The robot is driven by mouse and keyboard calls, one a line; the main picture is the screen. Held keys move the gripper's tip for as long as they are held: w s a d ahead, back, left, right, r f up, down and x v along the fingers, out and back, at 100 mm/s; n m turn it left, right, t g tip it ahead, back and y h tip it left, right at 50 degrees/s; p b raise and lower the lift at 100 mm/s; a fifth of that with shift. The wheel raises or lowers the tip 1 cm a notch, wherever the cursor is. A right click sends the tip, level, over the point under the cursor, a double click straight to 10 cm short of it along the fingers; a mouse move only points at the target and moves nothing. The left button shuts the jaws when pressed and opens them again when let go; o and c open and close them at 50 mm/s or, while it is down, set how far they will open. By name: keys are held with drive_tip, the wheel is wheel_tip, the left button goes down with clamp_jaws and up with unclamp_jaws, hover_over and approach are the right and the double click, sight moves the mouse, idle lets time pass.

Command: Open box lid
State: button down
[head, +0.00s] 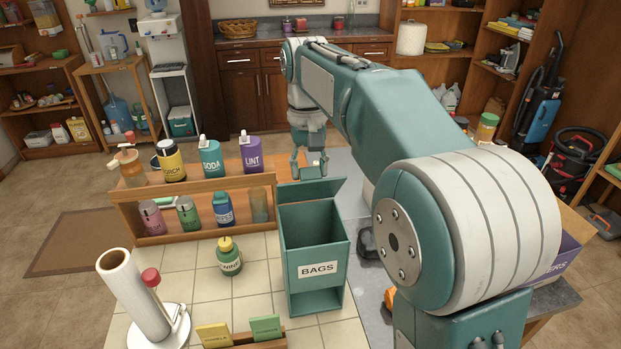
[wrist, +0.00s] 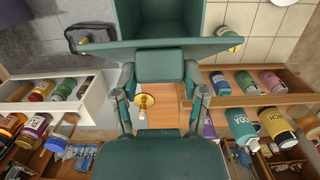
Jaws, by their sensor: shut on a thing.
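The teal box (head: 318,262) labelled BAGS stands on the tiled counter. Its interior shows from above, and its lid (head: 312,190) stands raised along the back edge. In the wrist view the lid (wrist: 160,47) shows nearly edge-on across the box opening. My gripper (head: 310,168) is behind the raised lid. In the wrist view my gripper (wrist: 160,78) has its fingers on either side of a teal block at the lid, shut on it. A small brass knob (wrist: 145,101) shows between the fingers; what it is fixed to is unclear.
A wooden rack (head: 190,190) with several bottles stands left of the box. A yellow-capped green jar (head: 229,257) and a paper roll holder (head: 135,295) are on the counter. A dark object (head: 368,243) lies right of the box.

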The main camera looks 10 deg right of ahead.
drive_tip(key=shift+w, duration=0.55)
drive_tip(key=shift+w+r+g, duration=0.2)
drive_tip(key=shift+w+g, duration=1.1)
drive_tip(key=shift+g, duration=0.2)
drive_tip(key=shift+c, duration=0.6)
unclamp_jaws()
drive_tip(key=shift+r, duration=0.15)
